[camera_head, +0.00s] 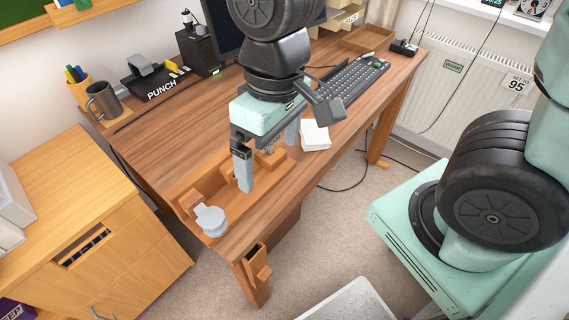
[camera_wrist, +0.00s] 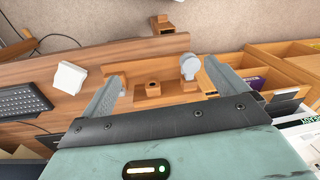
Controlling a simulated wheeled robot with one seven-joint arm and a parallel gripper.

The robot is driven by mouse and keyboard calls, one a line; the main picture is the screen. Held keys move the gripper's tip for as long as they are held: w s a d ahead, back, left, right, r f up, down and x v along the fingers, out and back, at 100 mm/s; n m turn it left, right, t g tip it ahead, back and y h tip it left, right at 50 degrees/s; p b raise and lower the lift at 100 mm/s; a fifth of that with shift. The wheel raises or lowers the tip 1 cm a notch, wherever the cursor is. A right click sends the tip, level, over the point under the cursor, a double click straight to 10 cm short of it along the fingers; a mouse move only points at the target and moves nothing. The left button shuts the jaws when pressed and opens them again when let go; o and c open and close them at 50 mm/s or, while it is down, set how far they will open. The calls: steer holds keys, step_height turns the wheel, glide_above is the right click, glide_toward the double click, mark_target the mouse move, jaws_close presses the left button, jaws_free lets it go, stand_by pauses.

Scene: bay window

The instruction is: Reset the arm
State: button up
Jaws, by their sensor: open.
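My gripper (camera_head: 268,160) is above the front part of the wooden desk, pointing down, with its two fingers spread apart. It also shows in the wrist view (camera_wrist: 163,90), open, with nothing between the fingertips. Below and between the fingers is a wooden fixture (camera_wrist: 134,86) with a round hole in a small block. In the head view my gripper partly hides this fixture. A light grey round-headed piece (camera_head: 209,217) stands at the tray's near end; in the wrist view it (camera_wrist: 189,66) is beside the right finger.
A white block (camera_head: 315,135) lies on the desk right of my gripper, with a keyboard (camera_head: 350,80) behind. A mug (camera_head: 103,101), hole punch (camera_head: 152,82) and monitor stand at the back left. A wooden cabinet (camera_head: 70,185) stands left. The desk's middle left is clear.

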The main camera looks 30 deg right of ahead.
steer(key=s, duration=0.1)
steer(key=s+n, duration=0.1)
steer(key=s, duration=0.1)
steer(key=s+n, duration=0.1)
steer(key=s, duration=0.1)
steer(key=shift+a+r+h, duration=0.3)
steer(key=shift+r, duration=0.1)
steer(key=shift+w, duration=0.1)
stand_by(0.6)
